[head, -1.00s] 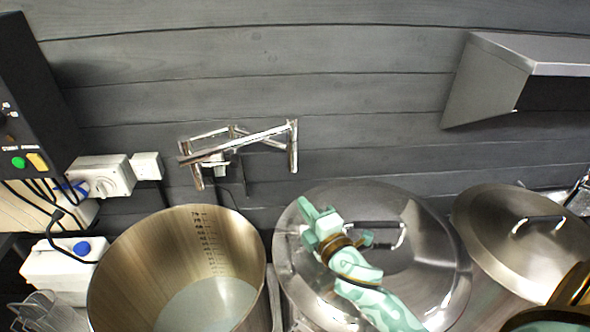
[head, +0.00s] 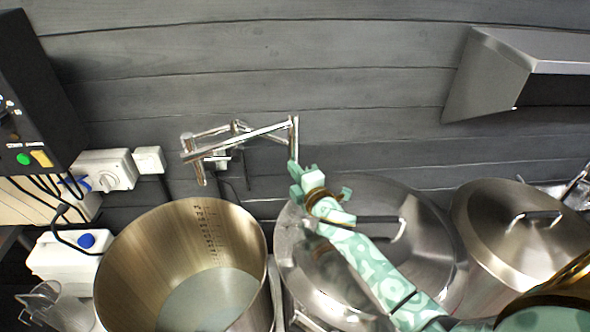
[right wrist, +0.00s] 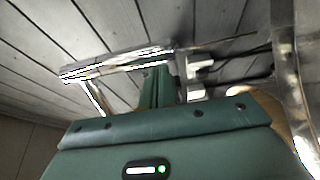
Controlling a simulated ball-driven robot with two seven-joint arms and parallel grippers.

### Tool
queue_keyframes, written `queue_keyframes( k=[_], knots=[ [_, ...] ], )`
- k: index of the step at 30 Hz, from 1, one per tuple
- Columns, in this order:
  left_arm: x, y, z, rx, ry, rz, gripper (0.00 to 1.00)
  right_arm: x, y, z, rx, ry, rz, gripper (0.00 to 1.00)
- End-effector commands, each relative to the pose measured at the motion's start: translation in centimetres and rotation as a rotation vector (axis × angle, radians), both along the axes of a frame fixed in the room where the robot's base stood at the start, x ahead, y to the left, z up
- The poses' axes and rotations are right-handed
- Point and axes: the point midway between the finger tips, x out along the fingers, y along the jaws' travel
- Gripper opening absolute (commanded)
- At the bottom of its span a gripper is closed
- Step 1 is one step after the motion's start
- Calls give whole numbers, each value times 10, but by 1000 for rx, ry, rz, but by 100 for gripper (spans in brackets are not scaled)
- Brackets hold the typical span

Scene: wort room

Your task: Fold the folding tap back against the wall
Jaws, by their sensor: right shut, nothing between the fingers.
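The folding tap (head: 240,141) is a chrome jointed pipe on the grey plank wall, half folded, with its long arm slanting up to the right. Its right end has a short vertical piece (head: 294,138). My right gripper (head: 293,167) is at the lower end of that piece, shut and empty; I cannot tell whether it touches. In the right wrist view the tap's bright pipe (right wrist: 118,64) crosses just beyond my fingers (right wrist: 158,84). My left gripper is not in view.
An open steel pot (head: 120,262) with pale liquid stands below the tap. A lidded pot (head: 425,245) is under my right arm, another lidded pot (head: 480,220) to its right. A steel wall hood (head: 490,75) is at upper right, a black control box (head: 35,100) at left.

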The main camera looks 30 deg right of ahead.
Motion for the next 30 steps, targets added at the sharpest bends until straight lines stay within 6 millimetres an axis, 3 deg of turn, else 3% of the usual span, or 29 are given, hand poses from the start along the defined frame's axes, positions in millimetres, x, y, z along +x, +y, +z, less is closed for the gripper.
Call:
queue_keyframes(
  k=[8,25,30],
  knots=[
    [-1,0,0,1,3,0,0,1,-3,0,-1,0,0,0],
    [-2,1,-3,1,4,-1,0,13,-28,1,-4,-1,-6,0],
    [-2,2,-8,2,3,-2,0,23,-46,1,-16,0,141,0]
  ],
)
